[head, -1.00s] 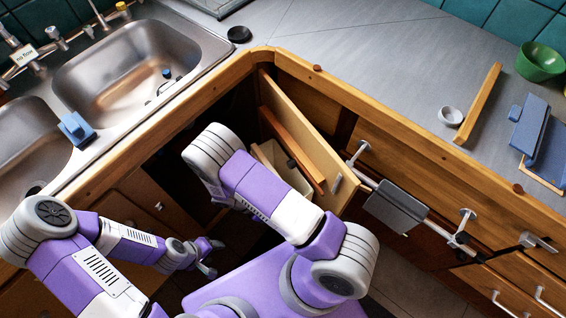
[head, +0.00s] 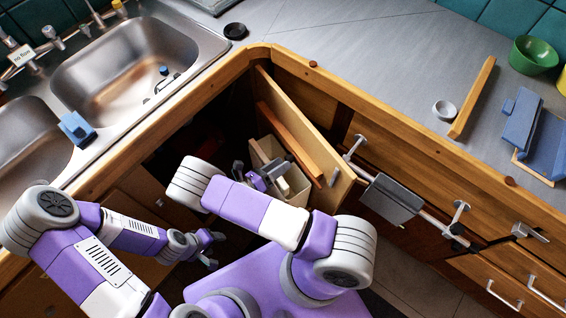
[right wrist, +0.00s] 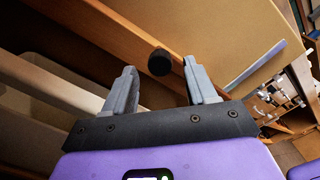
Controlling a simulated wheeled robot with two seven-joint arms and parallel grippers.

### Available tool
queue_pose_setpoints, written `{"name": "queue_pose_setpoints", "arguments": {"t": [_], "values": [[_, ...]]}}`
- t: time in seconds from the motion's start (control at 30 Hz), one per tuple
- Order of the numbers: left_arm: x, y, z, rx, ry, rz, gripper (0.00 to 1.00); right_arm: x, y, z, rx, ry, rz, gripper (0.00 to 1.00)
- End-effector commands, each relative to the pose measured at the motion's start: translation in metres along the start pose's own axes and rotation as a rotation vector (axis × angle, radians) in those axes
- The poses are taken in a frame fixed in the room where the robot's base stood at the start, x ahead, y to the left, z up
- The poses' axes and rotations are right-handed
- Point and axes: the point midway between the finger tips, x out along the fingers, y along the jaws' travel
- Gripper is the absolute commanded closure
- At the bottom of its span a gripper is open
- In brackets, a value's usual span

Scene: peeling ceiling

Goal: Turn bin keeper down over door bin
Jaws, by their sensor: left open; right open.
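The cabinet door (head: 300,118) stands open at the corner, with an orange-brown wooden bar, which looks like the bin keeper (head: 289,143), slanting along its inner side. The cream door bin (head: 296,193) sits beside this bar. My right gripper (head: 284,168) is open over the bin, close to the bar. In the right wrist view, the open fingers (right wrist: 160,84) point at the bar (right wrist: 105,35), and a round black knob (right wrist: 159,62) shows between them, apparently ungripped. The bin's pale rim (right wrist: 55,88) is at left. My left gripper (head: 212,250) is open and empty, low before the cabinet.
A towel rail with a grey cloth (head: 390,199) is on the drawer fronts right of the door. The counter edge (head: 330,82) runs above the door. The sink (head: 130,65) is at upper left. The cabinet interior left of the bin is dark.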

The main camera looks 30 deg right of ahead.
Motion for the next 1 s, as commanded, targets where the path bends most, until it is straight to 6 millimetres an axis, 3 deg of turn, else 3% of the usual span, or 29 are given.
{"name": "queue_pose_setpoints", "arguments": {"t": [0.2, 0.47, 0.83, 1.0], "values": [[0.002, -0.001, 0.000, 0.000, 0.000, 0.000, 0.43, 0.017, 0.000, 0.000, 0.000, 0.002, 0.001, 0.43], [0.002, -0.001, 0.000, 0.000, 0.000, 0.000, 0.43, 0.018, 0.000, 0.000, 0.001, 0.002, 0.000, 0.43], [0.002, -0.001, 0.000, 0.000, 0.000, 0.000, 0.43, 0.018, 0.000, 0.000, 0.001, 0.002, 0.000, 1.00], [0.002, -0.001, 0.000, 0.000, 0.000, 0.000, 0.43, 0.018, 0.000, 0.000, 0.001, 0.002, 0.000, 1.00]]}}
